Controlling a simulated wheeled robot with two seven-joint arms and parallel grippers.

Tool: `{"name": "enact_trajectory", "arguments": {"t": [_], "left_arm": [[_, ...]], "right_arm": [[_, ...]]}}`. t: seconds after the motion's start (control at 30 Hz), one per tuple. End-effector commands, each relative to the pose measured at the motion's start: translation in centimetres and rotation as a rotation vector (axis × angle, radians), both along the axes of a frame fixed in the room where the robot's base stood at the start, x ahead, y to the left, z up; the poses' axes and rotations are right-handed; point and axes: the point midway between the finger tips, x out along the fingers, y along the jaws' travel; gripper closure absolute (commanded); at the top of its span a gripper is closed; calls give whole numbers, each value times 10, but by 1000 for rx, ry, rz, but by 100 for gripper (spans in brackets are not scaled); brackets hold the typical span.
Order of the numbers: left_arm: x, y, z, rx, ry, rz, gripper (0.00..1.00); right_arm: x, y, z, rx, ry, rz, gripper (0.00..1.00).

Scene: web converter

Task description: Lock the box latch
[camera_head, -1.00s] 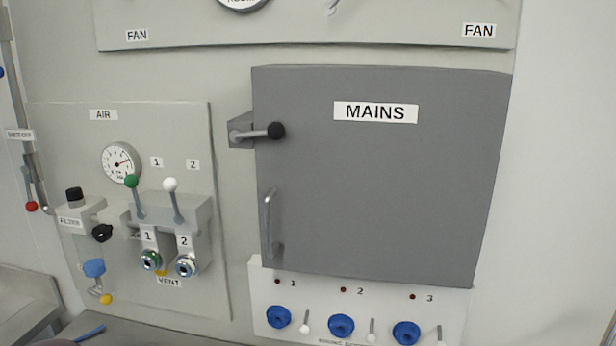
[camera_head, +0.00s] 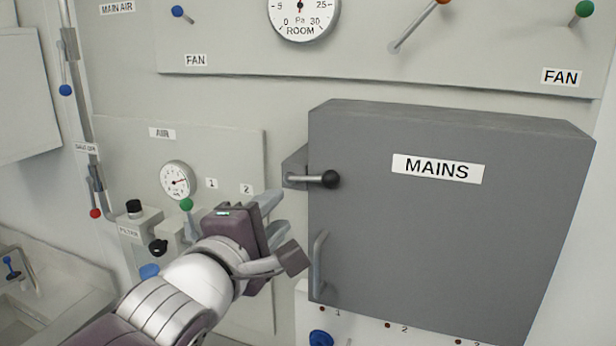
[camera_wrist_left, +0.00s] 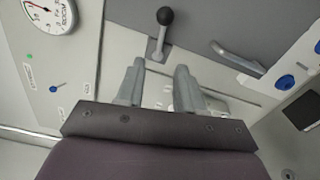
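The grey MAINS box (camera_head: 440,235) is closed on the wall at the right of the head view. Its latch (camera_head: 313,179) is a short metal lever with a black ball, lying about level with the ball over the door's left edge. It also shows in the left wrist view (camera_wrist_left: 161,33), just beyond the fingertips. A metal door handle (camera_head: 318,262) is below the latch. My left gripper (camera_head: 283,225) is below and left of the latch. Its two fingers (camera_wrist_left: 158,80) are apart with nothing between them, not touching the latch. My right gripper is not in view.
The AIR panel (camera_head: 110,150) with its gauge (camera_head: 178,181) and levers is partly hidden behind my left arm. A FAN panel (camera_head: 480,60) with levers and a room gauge (camera_head: 303,12) is above. Blue knobs (camera_head: 320,338) are under the box.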

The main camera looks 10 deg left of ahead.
Motion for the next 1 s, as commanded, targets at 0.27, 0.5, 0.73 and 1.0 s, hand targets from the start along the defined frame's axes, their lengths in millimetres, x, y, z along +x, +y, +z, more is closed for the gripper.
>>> {"name": "enact_trajectory", "arguments": {"t": [0.27, 0.5, 0.73, 1.0], "left_arm": [[51, -10, 0, -13, 12, 1, 63], [105, -20, 0, -10, 12, 2, 63], [123, -24, -4, -10, 8, 2, 63], [123, -24, -5, -10, 7, 2, 66]], "right_arm": [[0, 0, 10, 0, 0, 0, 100], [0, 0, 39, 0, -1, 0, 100], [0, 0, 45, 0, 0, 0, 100], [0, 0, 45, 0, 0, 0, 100]]}}
